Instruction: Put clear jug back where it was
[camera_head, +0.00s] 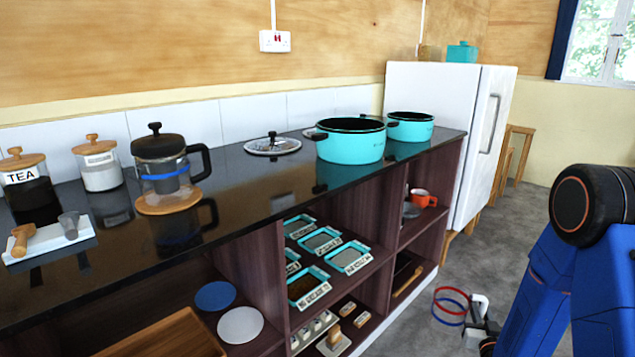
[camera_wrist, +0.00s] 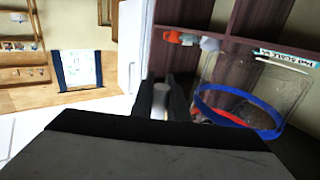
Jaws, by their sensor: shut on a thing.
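The clear jug (camera_head: 450,292) is see-through, so mostly its red and blue bands and pale handle show. It hangs over the grey floor, in front of the shelf unit's right end. In the wrist view the jug (camera_wrist: 240,112) is at the right, with its blue and red bands plain. My gripper (camera_head: 482,322) is shut on the jug's handle. In the wrist view the two dark fingers of my gripper (camera_wrist: 162,98) are on either side of the pale handle. The jug's exact tilt is hard to tell.
The black counter (camera_head: 235,215) carries a French press (camera_head: 165,165), canisters, a glass lid (camera_head: 272,144) and two turquoise pots (camera_head: 350,140). Open shelves below hold turquoise trays (camera_head: 308,288), plates and an orange mug (camera_head: 420,197). A white fridge (camera_head: 430,85) stands beyond. Floor between is clear.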

